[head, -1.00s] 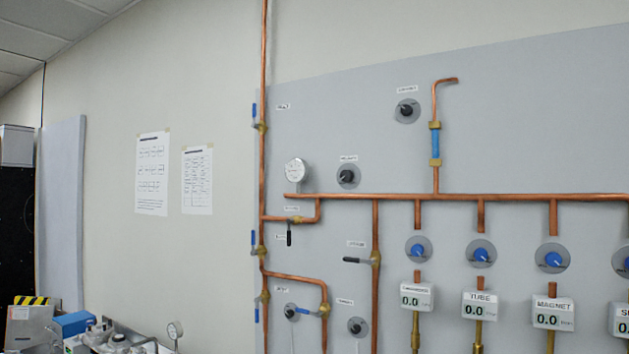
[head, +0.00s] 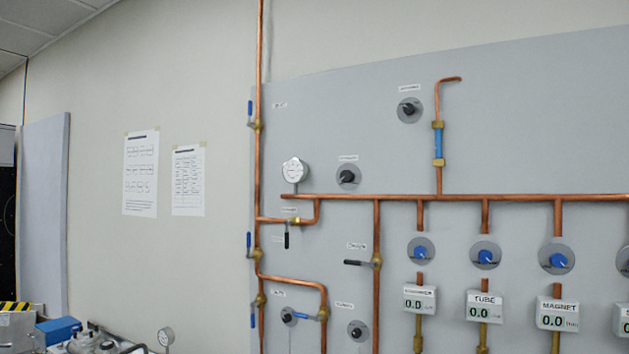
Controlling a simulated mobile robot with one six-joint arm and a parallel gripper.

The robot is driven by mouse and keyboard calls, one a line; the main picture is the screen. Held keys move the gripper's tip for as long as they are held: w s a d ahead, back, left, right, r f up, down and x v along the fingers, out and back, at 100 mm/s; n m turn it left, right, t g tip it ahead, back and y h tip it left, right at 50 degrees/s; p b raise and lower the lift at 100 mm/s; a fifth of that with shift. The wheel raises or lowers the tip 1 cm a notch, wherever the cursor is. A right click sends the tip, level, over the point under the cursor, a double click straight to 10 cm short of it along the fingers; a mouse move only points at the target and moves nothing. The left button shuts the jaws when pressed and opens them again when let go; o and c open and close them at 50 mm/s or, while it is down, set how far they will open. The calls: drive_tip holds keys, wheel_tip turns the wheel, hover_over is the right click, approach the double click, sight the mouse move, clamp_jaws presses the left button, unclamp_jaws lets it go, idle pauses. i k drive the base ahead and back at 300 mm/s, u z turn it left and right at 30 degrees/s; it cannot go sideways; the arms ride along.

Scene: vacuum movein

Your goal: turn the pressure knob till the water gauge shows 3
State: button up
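The round white water gauge, as far as I can tell, is the dial (head: 295,170) on the copper pipe at the panel's left; its needle and numbers are too small to read. A black knob on a grey disc (head: 348,176) sits just right of it, under a small label I cannot read. Another black knob on a grey disc (head: 408,109) is higher up, also with an unreadable label. I cannot tell which one is the pressure knob. My gripper is not in view.
The grey panel (head: 350,115) carries copper pipes (head: 400,197), blue-handled valves (head: 249,246), black levers (head: 360,263) and several blue knobs (head: 485,256). The digital displays (head: 484,306) in view read 0.0. Equipment (head: 95,342) with another gauge (head: 166,337) stands at the lower left.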

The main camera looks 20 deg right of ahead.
sight(346, 176)
drive_tip(key=u, duration=0.05)
drive_tip(key=i, duration=1)
drive_tip(key=z, duration=0.05)
